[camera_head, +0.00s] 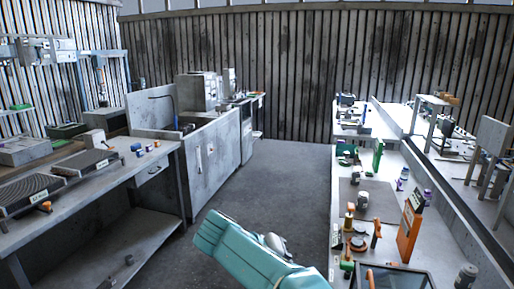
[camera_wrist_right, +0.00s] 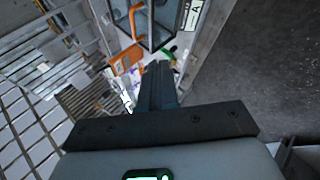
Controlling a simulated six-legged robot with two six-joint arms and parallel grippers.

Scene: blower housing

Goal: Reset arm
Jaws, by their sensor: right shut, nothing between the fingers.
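In the right wrist view, my right gripper (camera_wrist_right: 158,72) is shut, its dark fingers together with nothing between them. It points toward a white workbench top cluttered with small parts, including an orange block. I cannot tell the distance to the bench. In the head view, a teal link of one of my arms crosses the bottom middle, over the floor between the two rows of benches. No gripper jaws show there. My left gripper is in neither view.
The right workbench (camera_head: 347,223) holds an orange holder (camera_head: 409,226), a dark tray (camera_head: 398,277) and several small parts. The left workbench (camera_head: 150,157) carries dark ribbed plates and small parts. The grey aisle floor (camera_head: 285,180) between them is clear.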

